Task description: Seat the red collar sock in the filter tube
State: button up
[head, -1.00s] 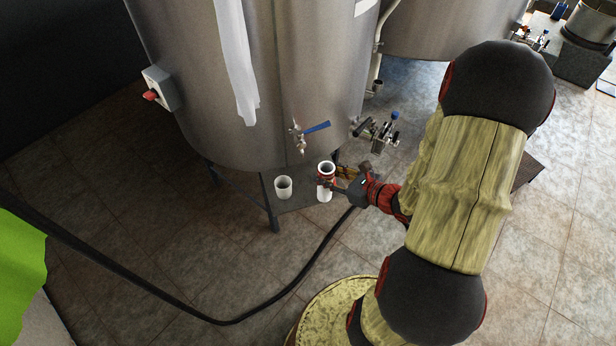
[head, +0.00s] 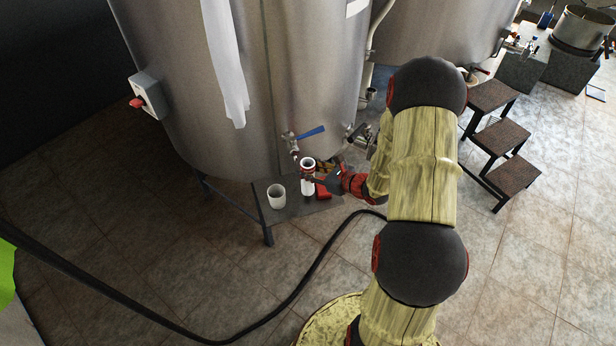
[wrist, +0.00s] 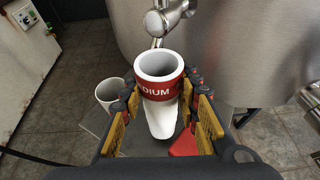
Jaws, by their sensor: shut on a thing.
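The red collar sock (head: 308,171) has a white open rim, a red band and a white bag tapering below. In the wrist view the sock (wrist: 160,88) is upright with "DIUM" readable on its band. My gripper (wrist: 164,104) is shut on it, one finger on each side. In the head view my gripper (head: 318,180) reaches it from the right, by the tank's front. A white, open-topped, tube-like vessel (head: 276,196) stands to its left on a dark low shelf; it also shows in the wrist view (wrist: 108,92). I cannot tell whether this is the filter tube.
A steel tank (head: 240,90) rises behind, with a blue-handled valve (head: 305,133) above the sock. The dark shelf (head: 290,212) carries a red object (wrist: 185,143) below my gripper. A black hose (head: 300,285) crosses the floor. Steps (head: 505,145) stand at the right.

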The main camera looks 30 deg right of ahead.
jog(key=shift+f+b, duration=0.35)
jog(key=shift+f, duration=0.85)
jog(key=shift+f, duration=0.2)
jog(key=o, duration=1.2)
jog(key=shift+c, duration=0.2)
jog(key=shift+r, duration=0.1)
